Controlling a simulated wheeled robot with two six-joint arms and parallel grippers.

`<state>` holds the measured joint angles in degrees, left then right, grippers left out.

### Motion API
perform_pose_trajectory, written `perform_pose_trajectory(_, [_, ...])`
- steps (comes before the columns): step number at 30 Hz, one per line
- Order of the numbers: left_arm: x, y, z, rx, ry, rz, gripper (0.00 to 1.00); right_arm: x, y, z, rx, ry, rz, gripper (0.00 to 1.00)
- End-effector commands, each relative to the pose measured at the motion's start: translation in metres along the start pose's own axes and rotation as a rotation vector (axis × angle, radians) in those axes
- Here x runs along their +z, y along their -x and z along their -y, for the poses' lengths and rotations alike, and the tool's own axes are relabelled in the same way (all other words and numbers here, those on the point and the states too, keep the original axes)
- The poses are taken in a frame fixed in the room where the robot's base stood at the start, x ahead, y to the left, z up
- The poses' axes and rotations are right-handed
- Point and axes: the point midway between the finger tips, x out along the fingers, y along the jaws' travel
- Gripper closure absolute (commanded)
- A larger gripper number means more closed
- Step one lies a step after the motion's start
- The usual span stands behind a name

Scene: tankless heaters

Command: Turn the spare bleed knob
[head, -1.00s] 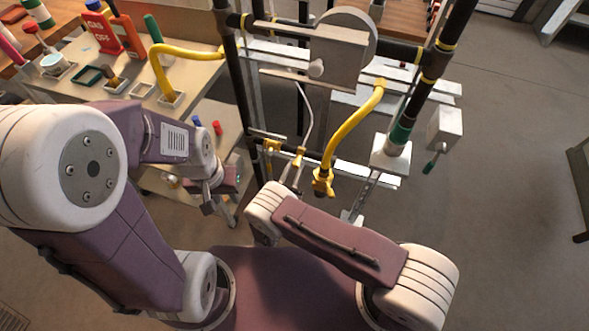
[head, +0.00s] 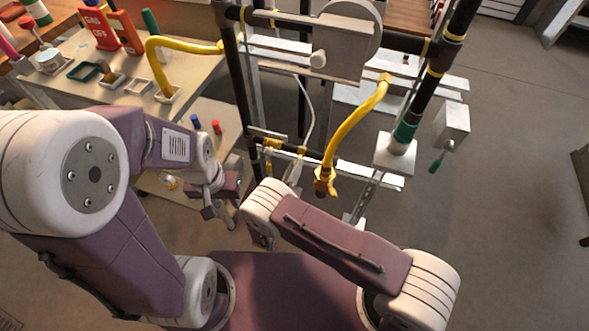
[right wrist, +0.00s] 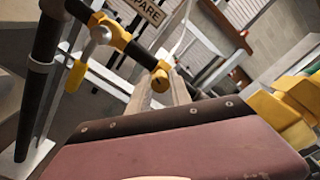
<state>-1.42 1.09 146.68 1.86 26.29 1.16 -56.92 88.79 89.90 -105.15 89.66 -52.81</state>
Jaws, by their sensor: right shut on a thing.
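The spare bleed knob (right wrist: 160,80) is a small yellow cylinder with a slotted end, on a black pipe with yellow fittings in the right wrist view. A tag reading "SPARE" (right wrist: 146,10) is above it. The two pale fingers of my right gripper (right wrist: 160,88) reach to the knob and are shut on it, one on each side. In the head view my right gripper (head: 295,172) is small and partly hidden by its own arm, at the lower pipe. My left gripper (head: 218,213) hangs empty at the left, its fingers apart, away from the knob.
A yellow hose (head: 345,130) hangs close to the right of my right gripper. Black pipes of the frame (head: 242,80) stand around it. A bench (head: 205,68) with bottles and small trays is at the left. Open floor (head: 520,170) lies to the right.

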Motion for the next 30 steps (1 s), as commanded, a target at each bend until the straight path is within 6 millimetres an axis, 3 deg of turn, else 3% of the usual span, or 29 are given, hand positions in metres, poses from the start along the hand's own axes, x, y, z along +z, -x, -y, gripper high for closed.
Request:
perform_pose_trajectory(18, [0.001,-0.012,0.0,0.0,0.0,0.0,0.64,-0.003,-0.001,-0.001,0.0,0.539,-0.006,1.0])
perform_pose_trajectory(30, [0.001,-0.014,0.0,0.0,0.0,0.0,0.64,-0.003,-0.001,-0.001,0.0,0.715,-0.007,1.0])
